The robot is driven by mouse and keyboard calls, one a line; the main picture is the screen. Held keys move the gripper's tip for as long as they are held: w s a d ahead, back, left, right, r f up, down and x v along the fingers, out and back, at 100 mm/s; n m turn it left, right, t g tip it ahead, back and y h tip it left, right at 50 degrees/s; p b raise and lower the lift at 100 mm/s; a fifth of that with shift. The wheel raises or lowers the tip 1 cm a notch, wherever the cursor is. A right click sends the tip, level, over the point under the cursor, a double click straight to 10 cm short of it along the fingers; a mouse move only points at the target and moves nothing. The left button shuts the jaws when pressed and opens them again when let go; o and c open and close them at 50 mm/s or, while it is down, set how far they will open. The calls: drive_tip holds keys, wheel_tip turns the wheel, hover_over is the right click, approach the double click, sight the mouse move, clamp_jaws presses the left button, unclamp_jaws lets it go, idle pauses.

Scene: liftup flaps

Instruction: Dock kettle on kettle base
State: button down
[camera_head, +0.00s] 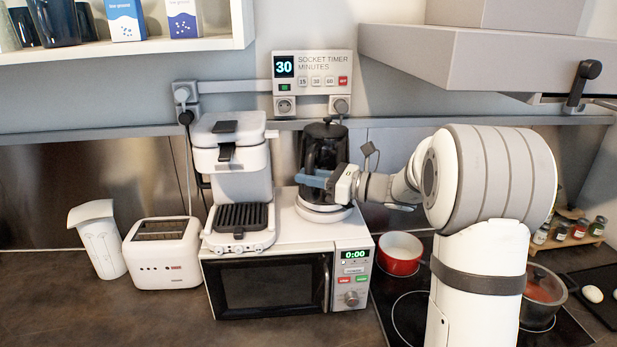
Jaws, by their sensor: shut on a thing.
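A dark glass kettle (326,142) with a black lid stands upright on top of the microwave at its right rear. Right beneath it is a round white kettle base (323,213). From this view I cannot tell whether the kettle is seated on the base or slightly above it. My gripper (318,180) comes in from the right and is shut on the kettle at its lower front. The gripper hides part of the kettle's lower body and the kettle's handle.
The microwave (265,287) carries a white coffee machine (233,160) left of the kettle. A socket timer (312,83) is on the wall behind. A toaster (163,253) stands left. A red pot (400,254) is on the hob at right. A shelf and hood overhang above.

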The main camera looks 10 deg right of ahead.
drive_tip(key=shift+f+b, duration=0.5)
drive_tip(key=shift+f, duration=0.05)
idle(0.5)
drive_tip(key=c, duration=1.6)
unclamp_jaws()
drive_tip(key=shift+f, duration=0.2)
drive_tip(key=v, duration=1.1)
drive_tip(key=shift+r+p, duration=0.1)
drive_tip(key=shift+p, duration=0.25)
